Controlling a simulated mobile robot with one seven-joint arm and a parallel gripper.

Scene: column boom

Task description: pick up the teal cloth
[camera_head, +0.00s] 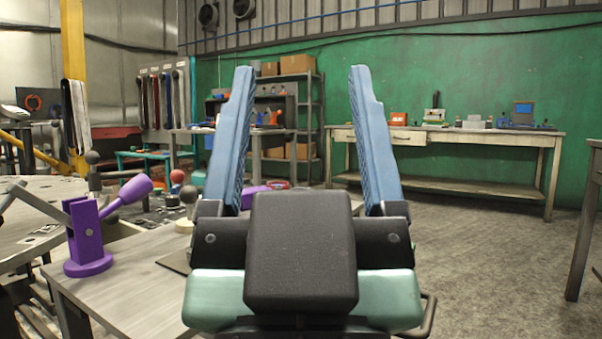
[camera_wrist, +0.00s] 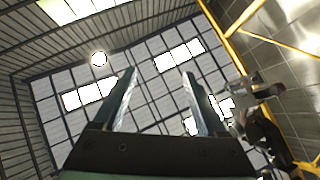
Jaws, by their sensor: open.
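I cannot make out a teal cloth in either view. My gripper (camera_head: 300,75) stands large in the middle of the head view, its two blue fingers upright and wide apart, with nothing between them. Its dark body hides part of the workbench and the floor behind it. In the wrist view my gripper (camera_wrist: 158,75) is also open and empty, with only the ceiling and its lights beyond the fingers.
A purple lever clamp (camera_head: 88,235) stands on a grey workbench (camera_head: 125,275) at the left. Ball-topped knobs and a purple item are behind it. A long wooden bench (camera_head: 450,183) stands along the green wall. Open floor (camera_head: 470,260) lies at the right.

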